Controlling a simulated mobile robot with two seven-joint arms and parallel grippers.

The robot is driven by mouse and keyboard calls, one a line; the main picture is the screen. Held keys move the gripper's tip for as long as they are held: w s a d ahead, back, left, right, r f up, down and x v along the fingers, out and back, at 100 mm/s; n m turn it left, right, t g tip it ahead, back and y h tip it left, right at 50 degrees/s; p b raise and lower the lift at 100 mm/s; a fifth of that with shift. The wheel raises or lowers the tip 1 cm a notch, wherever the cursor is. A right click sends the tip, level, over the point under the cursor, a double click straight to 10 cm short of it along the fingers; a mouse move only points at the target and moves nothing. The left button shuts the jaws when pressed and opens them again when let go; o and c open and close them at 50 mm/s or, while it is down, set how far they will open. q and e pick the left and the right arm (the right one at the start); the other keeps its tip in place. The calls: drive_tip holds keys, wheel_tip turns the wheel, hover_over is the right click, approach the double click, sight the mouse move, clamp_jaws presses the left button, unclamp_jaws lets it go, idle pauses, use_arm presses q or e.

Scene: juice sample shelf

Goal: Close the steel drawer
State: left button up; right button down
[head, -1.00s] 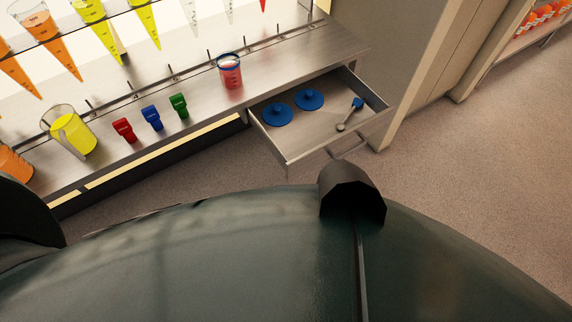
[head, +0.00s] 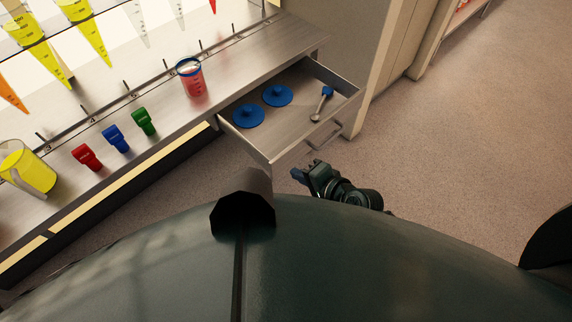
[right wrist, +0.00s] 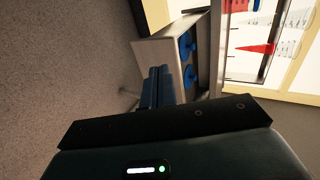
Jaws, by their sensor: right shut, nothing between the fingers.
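The steel drawer (head: 270,155) is pulled open from the right end of the steel counter. Inside it lie two blue lids (head: 277,95) and a spoon-like tool with a blue end (head: 321,104). Its bar handle (head: 325,137) is on the front face. My right gripper (head: 297,174) is just outside the drawer front, below the handle in the picture, shut and empty; a gap shows between them. In the right wrist view, its blue fingers (right wrist: 157,86) are together and point toward the drawer (right wrist: 158,50), partly covering it. My left gripper is out of view.
On the counter (head: 235,65) stand a cup of red juice (head: 191,78), red, blue and green clip-like items (head: 116,139), and a yellow jug (head: 25,168). A beige cabinet side (head: 345,40) rises beyond the drawer. The floor at right (head: 470,130) is clear.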

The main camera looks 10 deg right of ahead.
drive_tip(key=w+a, duration=0.3)
drive_tip(key=shift+w+f, duration=0.25)
drive_tip(key=shift+w, duration=0.15)
